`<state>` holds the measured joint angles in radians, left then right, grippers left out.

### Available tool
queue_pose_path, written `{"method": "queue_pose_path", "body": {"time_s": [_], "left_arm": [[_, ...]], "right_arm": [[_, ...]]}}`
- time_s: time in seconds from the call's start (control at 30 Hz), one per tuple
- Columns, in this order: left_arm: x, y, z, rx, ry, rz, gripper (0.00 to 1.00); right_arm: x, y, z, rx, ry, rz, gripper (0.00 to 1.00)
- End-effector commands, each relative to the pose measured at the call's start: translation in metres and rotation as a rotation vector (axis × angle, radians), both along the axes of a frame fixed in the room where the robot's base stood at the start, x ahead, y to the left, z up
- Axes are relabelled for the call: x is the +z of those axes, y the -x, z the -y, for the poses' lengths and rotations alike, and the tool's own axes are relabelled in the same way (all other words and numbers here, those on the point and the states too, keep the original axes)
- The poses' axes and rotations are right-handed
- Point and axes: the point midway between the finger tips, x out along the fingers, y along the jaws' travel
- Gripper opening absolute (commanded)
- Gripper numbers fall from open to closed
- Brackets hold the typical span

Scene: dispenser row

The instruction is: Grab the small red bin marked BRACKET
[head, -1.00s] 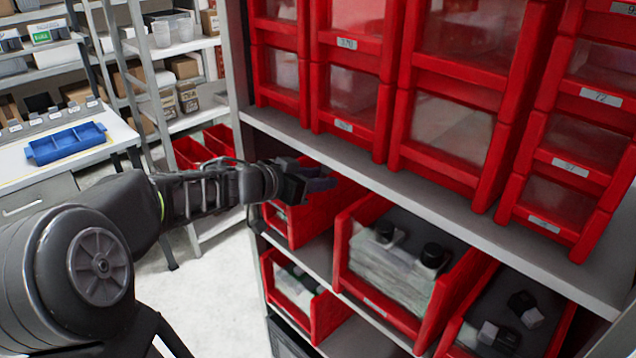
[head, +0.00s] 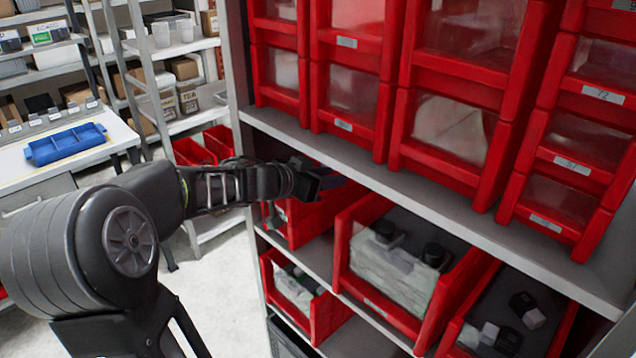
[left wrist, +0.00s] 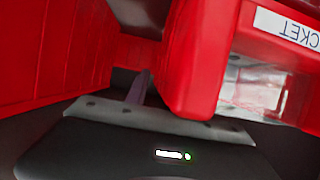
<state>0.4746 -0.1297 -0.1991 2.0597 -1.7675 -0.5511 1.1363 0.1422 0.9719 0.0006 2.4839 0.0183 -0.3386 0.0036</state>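A small red bin (head: 312,216) stands at the left end of the shelf below the drawers. In the left wrist view a red front (left wrist: 205,55) bears a white label (left wrist: 287,28), upside down and cut off, reading "CKET". My left gripper (head: 328,182) is at the upper part of the small red bin, reaching in from the left. In the left wrist view one dark finger (left wrist: 138,88) shows beside the red wall. The other finger is hidden, so I cannot tell whether the gripper is open or shut. My right gripper is not in view.
Red drawers (head: 350,90) fill the rack above, over a grey shelf edge (head: 420,190). A larger red bin (head: 385,312) with packets stands to the right, and another small red bin (head: 325,312) is below. Open floor (head: 215,285) lies left of the rack.

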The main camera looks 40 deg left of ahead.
Motion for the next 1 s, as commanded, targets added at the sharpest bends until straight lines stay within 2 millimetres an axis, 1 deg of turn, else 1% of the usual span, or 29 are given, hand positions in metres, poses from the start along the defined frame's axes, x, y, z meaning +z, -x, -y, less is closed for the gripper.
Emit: {"method": "queue_pose_path", "body": {"time_s": [0.03, 0.07, 0.33, 1.0], "left_arm": [[0.0, 0.0001, 0.0, 0.0, 0.0, 0.0, 0.25], [0.0, 0.0001, 0.0, 0.0, 0.0, 0.0, 0.22], [0.0, 0.0001, 0.0, 0.0, 0.0, 0.0, 0.0], [0.0, 0.0001, -0.0003, 0.001, 0.0, 0.0, 0.0]], "right_arm": [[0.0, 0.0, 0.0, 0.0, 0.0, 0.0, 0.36], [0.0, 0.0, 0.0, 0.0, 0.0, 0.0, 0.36], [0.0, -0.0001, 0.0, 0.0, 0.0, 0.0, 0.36], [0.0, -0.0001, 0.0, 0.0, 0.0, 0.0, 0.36]]}}
